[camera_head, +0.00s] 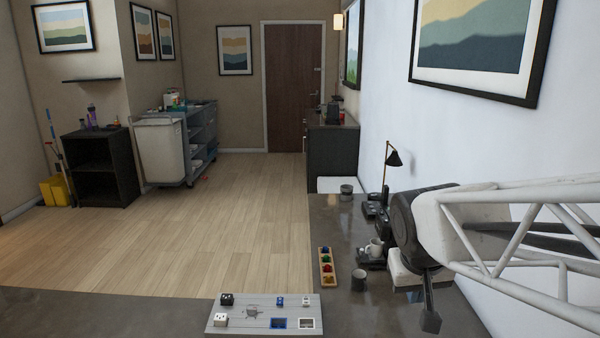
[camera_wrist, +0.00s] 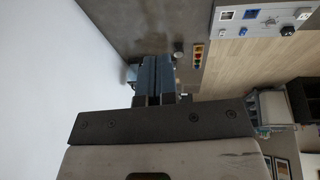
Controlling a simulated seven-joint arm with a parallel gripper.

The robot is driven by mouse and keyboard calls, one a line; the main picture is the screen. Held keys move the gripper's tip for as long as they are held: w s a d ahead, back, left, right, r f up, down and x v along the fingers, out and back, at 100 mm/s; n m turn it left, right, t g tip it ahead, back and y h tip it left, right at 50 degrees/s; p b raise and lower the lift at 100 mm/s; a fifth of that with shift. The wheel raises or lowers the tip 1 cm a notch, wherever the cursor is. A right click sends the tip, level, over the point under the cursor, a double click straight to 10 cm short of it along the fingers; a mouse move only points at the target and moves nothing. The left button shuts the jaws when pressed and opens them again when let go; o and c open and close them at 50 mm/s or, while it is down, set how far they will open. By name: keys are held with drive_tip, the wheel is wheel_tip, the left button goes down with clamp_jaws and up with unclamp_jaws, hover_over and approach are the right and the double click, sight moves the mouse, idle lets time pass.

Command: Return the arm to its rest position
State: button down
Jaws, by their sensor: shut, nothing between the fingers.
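My gripper (camera_head: 430,318) hangs at the right of the head view, at the end of my white lattice arm, above the dark counter (camera_head: 335,225) and near the white wall. Its fingers point down and are shut, with nothing between them. In the wrist view the two dark fingers of my gripper (camera_wrist: 152,62) lie side by side. The gripper is apart from the things on the counter, and part of the counter behind it is hidden.
A grey board (camera_head: 240,328) with small blocks lies at the front. The wooden floor (camera_head: 200,240) is clear.

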drive_tip(key=s+a+f+y, duration=0.1)
drive_tip(key=s+f, duration=0.1)
drive_tip(key=s, duration=0.9)
drive_tip(key=shift+s+a+g, duration=0.25)
drive_tip(key=shift+a+g, duration=0.05)
drive_tip(key=shift+a, duration=0.05)
